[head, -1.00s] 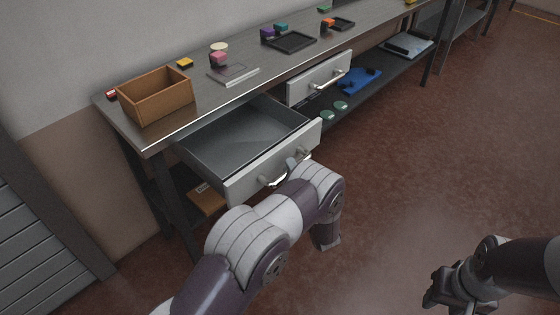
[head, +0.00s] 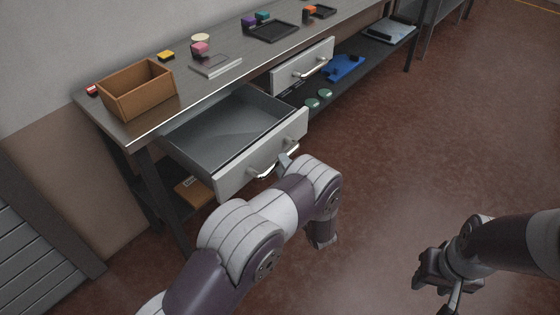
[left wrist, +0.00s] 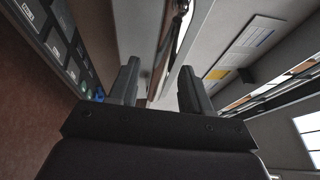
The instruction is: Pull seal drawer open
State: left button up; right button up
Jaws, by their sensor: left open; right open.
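A grey drawer with a pale front (head: 235,165) stands pulled out from under the left part of the bench, and its inside looks empty. Its bar handle (head: 262,174) is on the front and is partly hidden by my left arm. My left gripper (head: 285,162) is at the handle's right end, mostly hidden behind my own wrist. In the left wrist view its two fingers (left wrist: 158,88) stand apart, with nothing clearly held between them. I cannot tell whether they touch the handle. My right gripper (head: 436,286) is open and empty over the floor.
The benchtop holds a brown box (head: 140,92), a grey flat case (head: 216,64), a black tray (head: 273,31) and small coloured blocks. A lower shelf holds a blue item (head: 344,67). The floor at right is clear.

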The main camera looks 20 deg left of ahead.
pick_arm(q)
jog(key=v, duration=1)
